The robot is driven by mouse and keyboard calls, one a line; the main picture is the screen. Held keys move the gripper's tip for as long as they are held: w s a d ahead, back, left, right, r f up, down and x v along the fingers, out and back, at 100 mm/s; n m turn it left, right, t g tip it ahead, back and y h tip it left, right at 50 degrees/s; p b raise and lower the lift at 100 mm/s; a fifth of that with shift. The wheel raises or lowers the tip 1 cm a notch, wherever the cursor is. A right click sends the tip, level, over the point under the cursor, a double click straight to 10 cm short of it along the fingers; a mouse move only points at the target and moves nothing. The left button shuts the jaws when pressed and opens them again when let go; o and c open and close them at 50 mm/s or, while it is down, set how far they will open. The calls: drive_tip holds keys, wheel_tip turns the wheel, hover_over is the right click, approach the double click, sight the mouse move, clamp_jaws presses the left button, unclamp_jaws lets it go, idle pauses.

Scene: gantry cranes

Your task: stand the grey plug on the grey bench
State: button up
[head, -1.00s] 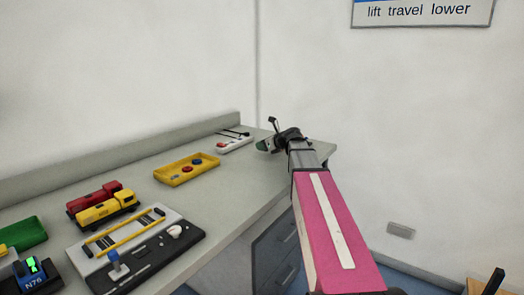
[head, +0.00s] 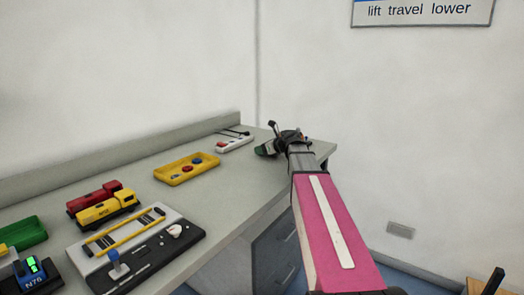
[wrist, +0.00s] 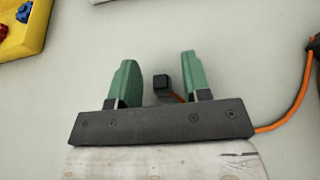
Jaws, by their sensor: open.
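The grey plug (wrist: 161,82) shows in the wrist view as a small dark grey block with an orange cord behind it. It is between the two green fingers of my gripper (wrist: 158,62), with a visible gap on each side. The fingers are open and hold nothing. In the head view my gripper (head: 265,150) is low over the far right end of the grey bench (head: 235,185). I cannot make out the plug there.
The orange cord (wrist: 283,121) runs right to a dark object (wrist: 316,48). A yellow tray (head: 187,169) and a white control box (head: 235,142) are left of my gripper. Toy trucks (head: 106,207) and crane panels (head: 140,262) stand nearer. A wall is behind the bench.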

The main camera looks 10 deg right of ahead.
drive_tip(key=v, duration=1.2)
drive_tip(key=shift+r, duration=0.1)
